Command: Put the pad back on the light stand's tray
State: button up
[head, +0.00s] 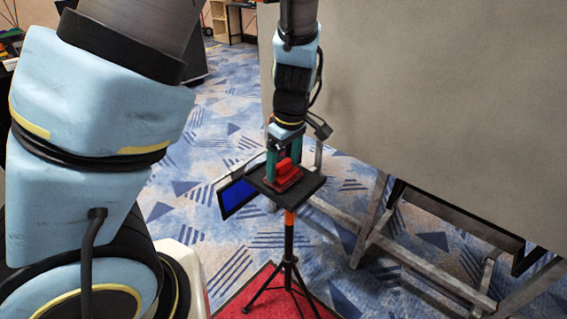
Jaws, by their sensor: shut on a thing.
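The light stand's tray (308,187) is a flat black square on top of an orange and black post (289,226) with tripod legs. The pad (284,176) is red with a raised grip and is over the tray's middle. My gripper (284,163) points straight down with green fingers, shut on the pad's raised grip. The pad looks level and very close to the tray's surface; I cannot tell if it touches. The fingers and wrist hide part of the pad.
A tablet-like panel with a blue screen (236,196) is just left of the tray. A large grey panel (420,85) on a metal frame (371,219) stands close on the right. A red mat (258,293) lies under the stand. Patterned carpet (206,130) is open at left.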

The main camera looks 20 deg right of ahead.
aim_at(289, 174)
jog(key=o, duration=1)
jog(key=shift+f, duration=0.15)
notch_tip(289, 174, up, 12)
jog(key=s, duration=0.1)
jog(key=w+a+f+m+h, duration=0.1)
jog(key=a+m, duration=0.6)
jog(key=a, duration=1.8)
notch_tip(289, 174, down, 2)
jog(key=shift+w+a+f+b, duration=0.2)
jog(key=shift+w+b, duration=0.15)
jog(key=shift+w, duration=0.3)
jog(key=shift+c, duration=0.2)
